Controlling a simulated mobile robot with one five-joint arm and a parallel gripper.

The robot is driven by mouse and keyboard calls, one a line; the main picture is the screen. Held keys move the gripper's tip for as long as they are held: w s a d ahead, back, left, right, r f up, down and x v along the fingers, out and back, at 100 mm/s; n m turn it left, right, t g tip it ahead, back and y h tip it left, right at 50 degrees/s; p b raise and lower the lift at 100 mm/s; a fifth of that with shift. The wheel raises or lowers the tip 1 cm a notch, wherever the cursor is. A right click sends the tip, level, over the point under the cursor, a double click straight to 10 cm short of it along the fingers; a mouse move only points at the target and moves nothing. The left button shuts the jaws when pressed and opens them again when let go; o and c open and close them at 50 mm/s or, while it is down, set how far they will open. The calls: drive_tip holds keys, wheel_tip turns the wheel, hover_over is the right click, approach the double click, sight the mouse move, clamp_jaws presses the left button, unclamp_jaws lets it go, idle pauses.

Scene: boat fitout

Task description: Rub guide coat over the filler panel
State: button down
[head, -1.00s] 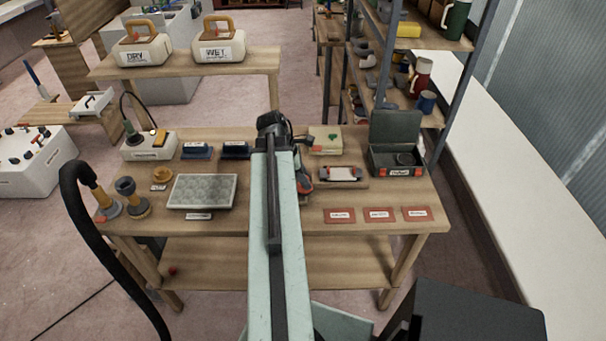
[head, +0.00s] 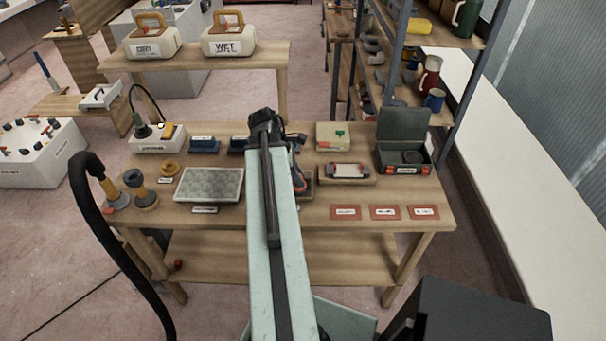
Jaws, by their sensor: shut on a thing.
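A mottled grey panel in a pale frame (head: 209,184) lies flat on the bench, left of my arm. It looks like the filler panel, but its label is too small to read. An open dark case (head: 403,157) with a round dark piece inside stands at the bench's back right; I cannot tell whether it is the guide coat.
A black hose (head: 106,235) hangs at left. Shelves (head: 455,90) stand behind right.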

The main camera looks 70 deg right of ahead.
drive_tip(key=shift+w+a, duration=0.7)
drive_tip(key=shift+w, duration=1.1)
drive_tip(key=shift+w+a, duration=0.7)
drive_tip(key=shift+w, duration=1.15)
drive_tip(key=shift+w+a, duration=0.7)
drive_tip(key=shift+w, duration=1.1)
drive_tip(key=shift+r, duration=0.1)
wheel_tip(320, 180, up, 6)
drive_tip(key=p, duration=0.6)
wheel_tip(320, 180, up, 3)
drive_tip(key=p, duration=0.3)
drive_tip(key=shift+f, duration=0.2)
